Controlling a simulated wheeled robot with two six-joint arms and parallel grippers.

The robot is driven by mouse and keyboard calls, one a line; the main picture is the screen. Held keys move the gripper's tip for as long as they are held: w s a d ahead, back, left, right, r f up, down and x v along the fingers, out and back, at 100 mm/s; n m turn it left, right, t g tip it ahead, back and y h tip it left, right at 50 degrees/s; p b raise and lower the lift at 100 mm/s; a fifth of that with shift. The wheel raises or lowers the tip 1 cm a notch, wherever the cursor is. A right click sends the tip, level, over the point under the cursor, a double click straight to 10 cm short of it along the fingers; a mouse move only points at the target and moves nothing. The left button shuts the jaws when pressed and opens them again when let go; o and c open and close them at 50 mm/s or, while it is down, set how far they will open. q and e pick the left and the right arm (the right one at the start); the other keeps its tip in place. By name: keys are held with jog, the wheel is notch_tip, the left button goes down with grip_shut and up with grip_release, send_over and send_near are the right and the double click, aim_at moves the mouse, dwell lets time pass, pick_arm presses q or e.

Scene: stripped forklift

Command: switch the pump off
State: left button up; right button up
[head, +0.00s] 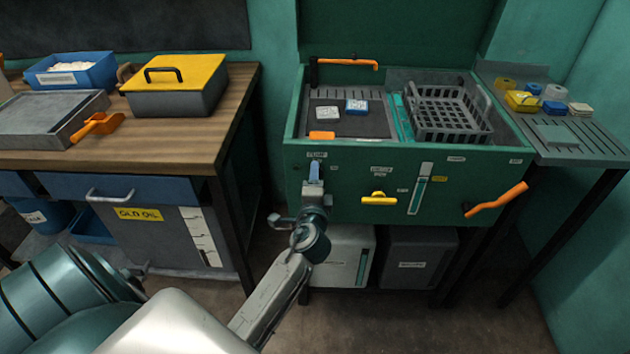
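The green parts washer cabinet (460,190) stands at centre right. On its front, at the left end, is a small label (317,155) that seems to read PUMP. Just below the label is a blue switch handle (315,168), pointing up. My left gripper (313,187) is right at the handle's lower part, in front of the panel. It hides the switch's base. I cannot tell whether the fingers touch or grip the handle. My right gripper is out of view.
The front panel also carries a yellow handle (379,198), a level gauge (419,189) and an orange lever (496,200). A grey basket (445,112) and an orange spout (348,63) are on top. A wooden workbench (190,135) stands at left, with floor between.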

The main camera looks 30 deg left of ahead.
pick_arm(q)
jog(key=shift+s+d, duration=0.1)
jog(key=b+v, duration=0.1)
jog(key=v, duration=0.9)
jog(key=shift+s+b, duration=0.3)
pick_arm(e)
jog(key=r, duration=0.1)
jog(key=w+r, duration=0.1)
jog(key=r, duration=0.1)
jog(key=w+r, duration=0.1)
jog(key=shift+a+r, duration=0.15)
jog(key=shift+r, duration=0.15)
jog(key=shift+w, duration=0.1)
